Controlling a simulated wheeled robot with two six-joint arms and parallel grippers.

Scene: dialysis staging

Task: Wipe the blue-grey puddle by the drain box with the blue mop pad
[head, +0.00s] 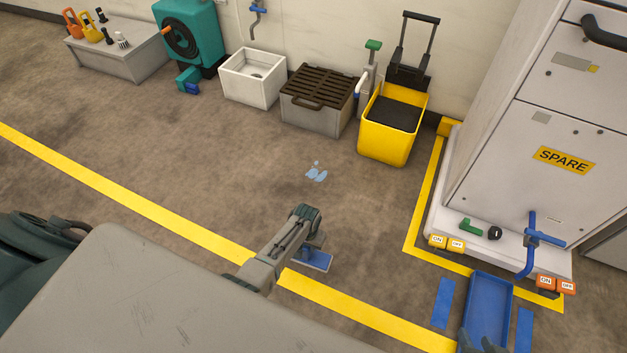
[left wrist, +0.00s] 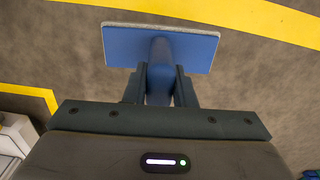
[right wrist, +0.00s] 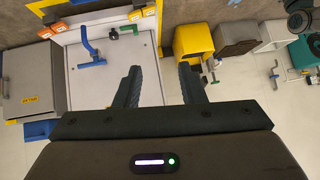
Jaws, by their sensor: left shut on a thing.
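The blue mop pad (head: 314,261) is at the end of my left arm, low over the floor by the yellow line; I cannot tell whether it touches the floor. In the left wrist view the pad (left wrist: 125,46) is a flat blue plate with a pale edge. My left gripper (left wrist: 160,84) is shut on its blue handle. The blue-grey puddle (head: 317,175) is several small patches on the floor, beyond the pad and apart from it. The drain box (head: 314,115), grey with a dark slatted lid, stands behind the puddle. My right gripper (right wrist: 162,80) is open and empty.
A yellow mop bucket (head: 386,143) and a white basin (head: 252,82) flank the drain box. The SPARE machine (head: 530,120) stands at right inside yellow floor lines. A blue tray (head: 487,308) lies at lower right. Floor between pad and puddle is clear.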

